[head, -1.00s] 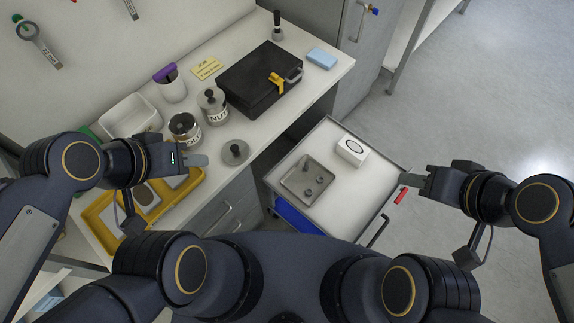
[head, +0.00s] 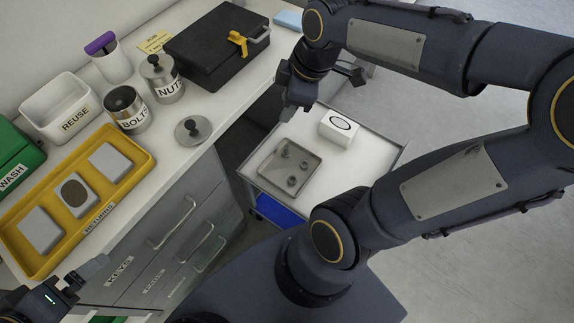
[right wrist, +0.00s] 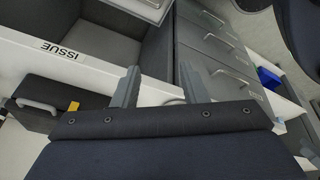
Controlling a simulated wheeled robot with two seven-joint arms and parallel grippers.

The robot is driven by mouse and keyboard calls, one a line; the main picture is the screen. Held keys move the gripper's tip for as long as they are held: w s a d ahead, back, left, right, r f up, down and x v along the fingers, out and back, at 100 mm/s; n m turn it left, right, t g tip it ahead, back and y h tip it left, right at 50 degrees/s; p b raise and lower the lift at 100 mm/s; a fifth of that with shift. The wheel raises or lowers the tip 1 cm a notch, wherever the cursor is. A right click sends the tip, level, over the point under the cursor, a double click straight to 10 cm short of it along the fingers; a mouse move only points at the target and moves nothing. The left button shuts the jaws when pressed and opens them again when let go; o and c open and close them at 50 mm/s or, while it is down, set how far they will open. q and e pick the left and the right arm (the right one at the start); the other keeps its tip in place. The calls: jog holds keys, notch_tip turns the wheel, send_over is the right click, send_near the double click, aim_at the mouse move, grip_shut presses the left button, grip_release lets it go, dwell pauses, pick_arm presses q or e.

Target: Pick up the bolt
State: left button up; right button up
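Small dark metal pieces (head: 304,165) lie apart in a shallow grey tray (head: 266,177) on the cart; I cannot tell which is a bolt. An open steel jar labelled BOLT (head: 132,121) stands on the bench, its lid (head: 193,131) lying beside it. My right gripper (head: 293,110) is over the cart's back edge, beyond the tray, pointing down. In the right wrist view its fingers (right wrist: 160,85) are spread with nothing between them. My left gripper (head: 92,272) is at the lower left, near the yellow tray; its opening is unclear.
A white box (head: 339,127) stands on the cart (head: 335,172) behind the grey tray. The bench holds a lidded NUT jar (head: 163,84), a black case (head: 205,55), a white REUSE bin (head: 62,127) and a yellow tray (head: 35,262). Drawers (head: 165,235) are below.

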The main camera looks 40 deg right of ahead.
jog(key=w+d+f+n+g+b, duration=0.1)
jog(key=w+f+n+b, duration=0.2)
jog(key=f+b, duration=0.3)
jog(key=w+d+f+n+b, duration=0.2)
jog(key=f+n+b, duration=0.1)
jog(key=f, duration=0.5)
jog(key=n+g+h+b, duration=0.2)
jog(key=n+b, duration=0.5)
jog(key=b, duration=0.3)
send_over(286, 147)
jog(key=f, duration=1.4)
jog(key=shift+w+d+f, duration=0.15)
jog(key=shift+d+f, duration=0.05)
jog(key=shift+f, duration=0.15)
notch_tip(286, 147, down, 2)
jog(key=shift+f+b, duration=0.25)
jog(key=shift+b, duration=0.2)
notch_tip(286, 147, down, 5)
jog(key=b, duration=0.3)
jog(key=shift+a+f, duration=0.15)
pick_arm(q)
notch_tip(286, 147, down, 25)
jog(key=shift+s+a+f, duration=0.15)
jog(key=shift+a+f, duration=0.05)
pick_arm(e)
grip_shut()
